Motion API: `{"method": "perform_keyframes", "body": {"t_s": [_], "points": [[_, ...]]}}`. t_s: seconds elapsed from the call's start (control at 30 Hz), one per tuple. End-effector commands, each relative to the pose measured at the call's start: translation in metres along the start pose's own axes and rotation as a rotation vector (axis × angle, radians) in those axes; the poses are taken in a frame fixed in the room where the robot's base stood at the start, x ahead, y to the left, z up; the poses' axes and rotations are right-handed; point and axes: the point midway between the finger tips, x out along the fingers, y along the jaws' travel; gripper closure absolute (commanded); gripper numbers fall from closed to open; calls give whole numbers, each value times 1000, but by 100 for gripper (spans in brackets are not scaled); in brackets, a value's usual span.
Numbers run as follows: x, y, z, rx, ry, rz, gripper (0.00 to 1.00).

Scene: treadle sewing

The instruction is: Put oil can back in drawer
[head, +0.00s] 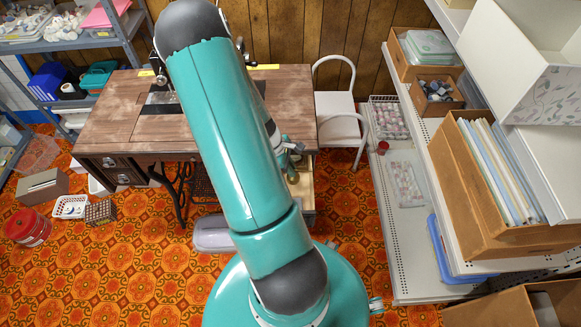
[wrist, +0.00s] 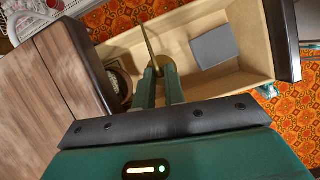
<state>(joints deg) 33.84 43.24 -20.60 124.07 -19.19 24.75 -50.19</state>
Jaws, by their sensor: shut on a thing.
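The drawer (wrist: 110,45) is pulled open and shows a pale wooden inside in the wrist view. In the head view, the drawer (head: 306,186) juts out at the right end of the sewing table, partly behind my arm. My gripper (wrist: 159,72) is shut on the oil can (wrist: 150,42), a brass thing with a thin spout and a round base. The gripper and can are over the drawer's inside; whether the can touches the floor of the drawer I cannot tell. In the head view my gripper (head: 290,150) is small, and the can is not clear.
A grey block (wrist: 214,47) lies in the drawer, right of the can. A round brown thing (wrist: 118,88) sits left of my fingers, partly hidden. The wooden sewing table (head: 120,110) stands left, a white chair (head: 338,118) behind, and shelving (head: 405,220) on the right.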

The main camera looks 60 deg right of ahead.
Motion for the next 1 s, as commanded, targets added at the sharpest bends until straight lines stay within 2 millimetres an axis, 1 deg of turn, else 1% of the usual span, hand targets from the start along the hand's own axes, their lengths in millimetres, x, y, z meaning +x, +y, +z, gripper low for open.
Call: {"method": "perform_keyframes", "body": {"t_s": [0.4,0.43,0.53,0.87,1.0], "points": [[9,0,-4,-1,-1,-1,100],[9,0,-4,-1,-1,-1,86],[9,0,-4,-1,-1,-1,67],[7,0,-3,0,0,0,67],[-4,1,0,1,2,3,67]]}}
